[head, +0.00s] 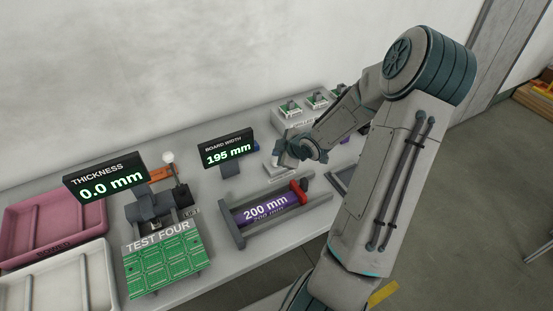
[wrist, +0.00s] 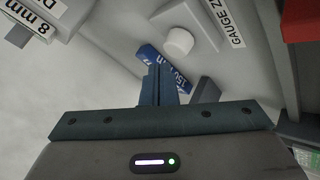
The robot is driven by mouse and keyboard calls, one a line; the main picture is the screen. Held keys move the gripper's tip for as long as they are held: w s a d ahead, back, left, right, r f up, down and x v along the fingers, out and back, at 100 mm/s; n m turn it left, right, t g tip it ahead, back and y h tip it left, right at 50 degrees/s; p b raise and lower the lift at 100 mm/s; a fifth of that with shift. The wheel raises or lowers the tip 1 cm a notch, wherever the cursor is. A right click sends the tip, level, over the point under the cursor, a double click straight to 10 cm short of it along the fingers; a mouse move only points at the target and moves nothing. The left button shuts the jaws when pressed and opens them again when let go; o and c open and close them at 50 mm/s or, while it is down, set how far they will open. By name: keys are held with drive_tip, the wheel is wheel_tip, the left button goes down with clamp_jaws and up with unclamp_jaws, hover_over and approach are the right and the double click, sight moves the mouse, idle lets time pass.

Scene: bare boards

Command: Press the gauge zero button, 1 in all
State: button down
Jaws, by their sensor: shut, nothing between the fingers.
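The gauge zero button is a white round knob (wrist: 179,42) on a grey plate, with a partly cut-off label (wrist: 225,22) reading "GAUGE Z" beside it in the wrist view. My gripper (wrist: 157,72) is shut and empty. Its fingertips are just below the knob in that view, apart from it in the picture; the height between them I cannot tell. In the head view my gripper (head: 283,150) hangs over a pale plate (head: 280,173) on the bench; the knob is not clearly visible there. The thickness display (head: 105,180) reads 0.0 mm and the board width display (head: 229,150) reads 195 mm.
A fixture with a purple 200 mm bar (head: 265,207) and a red jaw (head: 299,192) lies in front. A blue block (wrist: 150,53) is close by my fingers. Green boards (head: 165,262), a pink tray (head: 40,218) and a white tray (head: 65,280) are at left.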

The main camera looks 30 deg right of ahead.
drive_tip(key=shift+f, duration=0.1)
drive_tip(key=shift+f+b, duration=0.3)
drive_tip(key=shift+f, duration=0.05)
drive_tip(key=shift+f+b, duration=0.4)
drive_tip(key=shift+f, duration=0.1)
idle(0.6)
idle(0.4)
drive_tip(key=shift+r+p, duration=0.95)
drive_tip(key=shift+p, duration=0.05)
wheel_tip(320, 180, up, 5)
drive_tip(key=p, duration=0.5)
drive_tip(key=shift+r, duration=0.1)
